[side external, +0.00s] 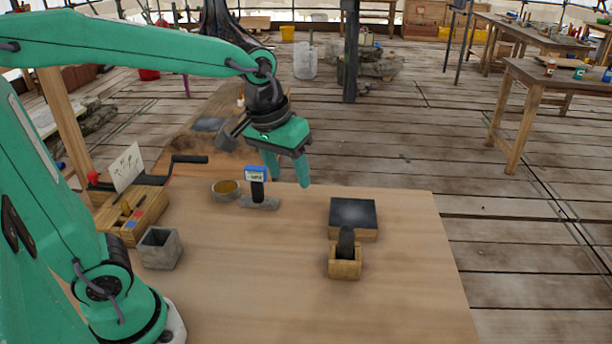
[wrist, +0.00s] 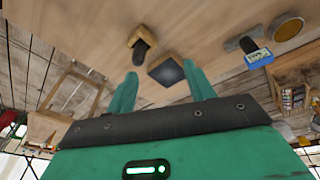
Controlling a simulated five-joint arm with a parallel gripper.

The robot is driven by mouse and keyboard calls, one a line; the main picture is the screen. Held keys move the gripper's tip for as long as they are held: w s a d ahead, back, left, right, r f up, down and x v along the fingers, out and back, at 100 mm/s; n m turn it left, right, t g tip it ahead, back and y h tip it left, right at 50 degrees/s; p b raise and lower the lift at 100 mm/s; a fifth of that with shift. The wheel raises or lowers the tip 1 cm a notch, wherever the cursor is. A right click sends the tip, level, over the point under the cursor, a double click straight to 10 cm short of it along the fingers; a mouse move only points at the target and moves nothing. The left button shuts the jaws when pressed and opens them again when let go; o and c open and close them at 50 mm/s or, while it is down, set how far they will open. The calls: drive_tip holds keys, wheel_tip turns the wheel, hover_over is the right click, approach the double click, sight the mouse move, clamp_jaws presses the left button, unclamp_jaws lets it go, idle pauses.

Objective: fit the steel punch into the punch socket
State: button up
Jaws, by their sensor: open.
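A dark, rounded rod, which looks like the steel punch (side external: 346,240), stands in a small square wooden block (side external: 345,270) near the right of the bench; the block looks like the punch socket. How deep the rod sits cannot be told. In the wrist view the rod (wrist: 141,51) and the block (wrist: 141,32) show beyond the fingertips. My gripper (side external: 288,183) is open and empty. It hangs above the back of the bench, to the left of the rod and apart from it. Its fingers also show in the wrist view (wrist: 160,72).
A dark-topped wooden block (side external: 353,214) stands just behind the punch. A dark stand with a blue-framed display (side external: 257,185) and a round dish (side external: 225,190) lie left. A grey hollow box (side external: 160,250) and a wooden crank box (side external: 135,215) are farther left. The front bench is clear.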

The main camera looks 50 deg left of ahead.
drive_tip(key=s+a+m+t, duration=0.2)
drive_tip(key=s+a+m, duration=0.1)
drive_tip(key=s, duration=0.8)
drive_tip(key=shift+a+f+t, duration=0.3)
drive_tip(key=shift+a+t, duration=0.05)
drive_tip(key=shift+t, duration=0.05)
